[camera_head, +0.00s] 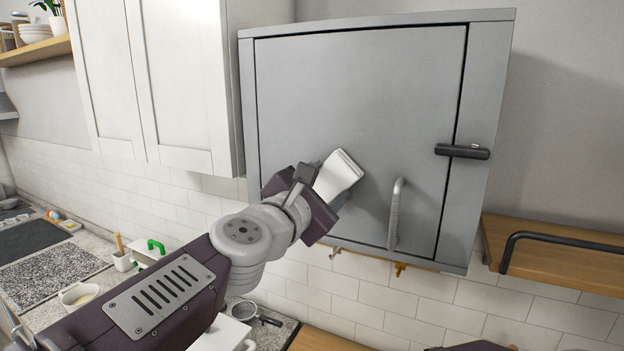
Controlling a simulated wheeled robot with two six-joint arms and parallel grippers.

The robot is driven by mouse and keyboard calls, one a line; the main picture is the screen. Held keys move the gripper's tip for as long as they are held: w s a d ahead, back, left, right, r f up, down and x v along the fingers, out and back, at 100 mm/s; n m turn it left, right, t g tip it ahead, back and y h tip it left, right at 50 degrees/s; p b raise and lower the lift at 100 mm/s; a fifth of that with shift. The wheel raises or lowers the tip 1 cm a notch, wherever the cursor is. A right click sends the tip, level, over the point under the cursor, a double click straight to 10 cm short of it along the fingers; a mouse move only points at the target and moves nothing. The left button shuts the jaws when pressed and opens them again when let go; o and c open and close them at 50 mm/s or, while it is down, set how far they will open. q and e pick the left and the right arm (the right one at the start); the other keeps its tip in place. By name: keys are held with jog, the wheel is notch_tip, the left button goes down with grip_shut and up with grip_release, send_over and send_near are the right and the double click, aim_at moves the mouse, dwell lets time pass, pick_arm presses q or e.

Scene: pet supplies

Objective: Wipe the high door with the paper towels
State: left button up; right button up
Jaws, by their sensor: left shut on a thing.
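The high door (350,95) is the grey front of a wall cabinet in the middle of the head view. It is shut, with a black latch (462,151) at its right edge and a curved grey handle (396,215) low on the right. My left gripper (322,192) is in front of the door's lower left part, shut on the white folded paper towels (338,174). The towels stick up from the jaws and lie close to the door; I cannot tell whether they touch it. The fingertips are partly hidden by the wrist. My right gripper is not clearly in view.
White cupboards (165,80) adjoin the cabinet on the left. A wooden shelf with a black rail (560,258) is at the right. Hooks (400,270) hang below the cabinet. A counter with a bowl (78,296) and a strainer (244,311) lies below.

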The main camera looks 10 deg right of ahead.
pick_arm(q)
jog(key=shift+s+d, duration=0.25)
jog(key=shift+d, duration=0.1)
jog(key=shift+w+a+f+b, duration=0.1)
jog(key=shift+w+a+b, duration=0.2)
jog(key=shift+w+a, duration=0.25)
jog(key=shift+w+a+b, duration=0.25)
jog(key=shift+w+a, duration=0.1)
jog(key=shift+a, duration=0.4)
jog(key=w+a+b, duration=0.1)
jog(key=w+a, duration=0.4)
jog(key=a, duration=0.2)
jog(key=shift+a+b, duration=0.35)
jog(key=shift+b, duration=0.05)
jog(key=b+v, duration=0.1)
jog(key=v, duration=0.5)
jog(key=shift+d+b, duration=0.1)
jog(key=shift+b, duration=0.3)
